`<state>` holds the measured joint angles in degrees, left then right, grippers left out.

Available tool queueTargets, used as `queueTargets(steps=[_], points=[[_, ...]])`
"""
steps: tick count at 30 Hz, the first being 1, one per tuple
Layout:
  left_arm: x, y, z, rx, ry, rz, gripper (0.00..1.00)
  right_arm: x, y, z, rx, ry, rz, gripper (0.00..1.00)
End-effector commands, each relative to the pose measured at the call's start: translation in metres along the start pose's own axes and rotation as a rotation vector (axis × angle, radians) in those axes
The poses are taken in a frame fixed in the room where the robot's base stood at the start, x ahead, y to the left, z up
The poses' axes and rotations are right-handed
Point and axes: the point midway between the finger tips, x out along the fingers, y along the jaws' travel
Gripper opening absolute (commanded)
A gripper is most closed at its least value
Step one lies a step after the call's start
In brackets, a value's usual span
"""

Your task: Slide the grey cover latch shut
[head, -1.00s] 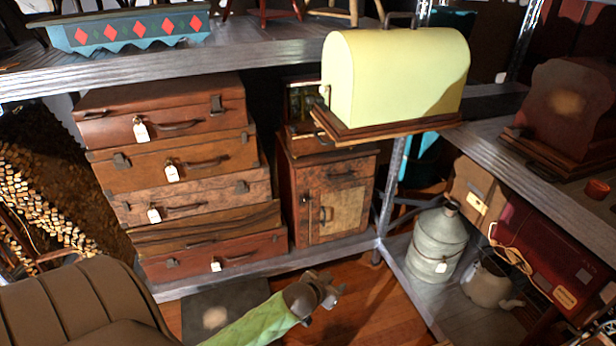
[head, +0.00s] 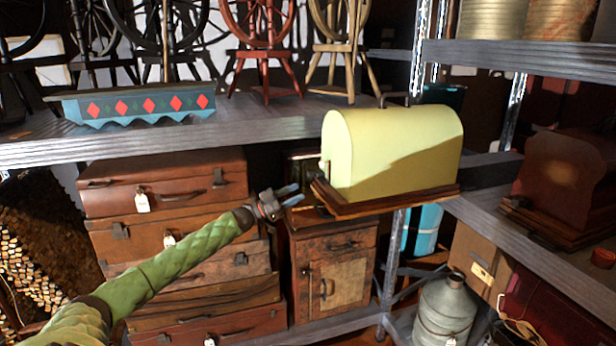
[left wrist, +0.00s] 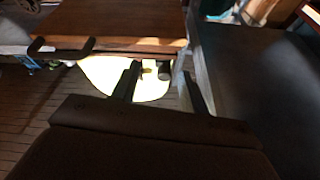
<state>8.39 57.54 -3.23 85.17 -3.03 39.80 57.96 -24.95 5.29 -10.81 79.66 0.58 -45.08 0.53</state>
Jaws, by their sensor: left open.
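The pale yellow domed cover (head: 395,150) sits on a brown wooden base (head: 390,203) at the shelf corner. A small grey latch (head: 324,170) is on the cover's left end, low near the base; its exact position is too small to tell. My left gripper (head: 296,194) is open and empty, just left of and slightly below the latch, apart from it. In the left wrist view, my left fingers (left wrist: 160,88) stand spread in front of the bright cover end (left wrist: 105,85), with the wooden base (left wrist: 130,42) above it. A small dark piece between the fingers may be the latch.
Stacked suitcases (head: 165,185) and a small wooden cabinet (head: 335,270) stand below and behind my left arm. A blue painted shelf piece (head: 140,103) and spinning wheels (head: 265,50) are on the upper shelf. A second wooden case (head: 565,185) is at right.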

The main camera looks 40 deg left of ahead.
Motion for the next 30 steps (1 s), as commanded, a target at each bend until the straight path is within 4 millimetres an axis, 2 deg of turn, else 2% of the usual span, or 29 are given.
queueTargets(steps=[1,3,6,10,13,21,30], points=[[-0.002,-0.01,-0.011,0.005,0.01,0.02,0.44,0.0,-0.002,0.0,0.001,0.0,-0.002,0.52],[-0.004,-0.017,-0.023,0.005,0.024,0.043,0.44,0.0,-0.004,-0.001,0.002,0.001,-0.003,0.52],[-0.004,-0.021,-0.03,0.005,0.032,0.059,0.44,-0.001,-0.006,-0.002,0.004,0.003,-0.006,0.52],[0.002,-0.021,-0.033,0.004,0.035,0.061,0.44,-0.002,-0.009,-0.003,0.005,0.015,-0.009,0.52],[0.012,-0.02,-0.034,0.003,0.035,0.06,0.44,0.013,0.0,0.011,-0.003,0.006,0.002,0.52],[0.043,-0.018,-0.035,0.003,0.036,0.059,0.44,0.037,0.011,0.03,-0.013,0.026,0.015,0.52],[0.068,-0.017,-0.034,0.004,0.034,0.058,0.44,0.053,0.019,0.05,-0.021,0.038,0.023,0.52]])
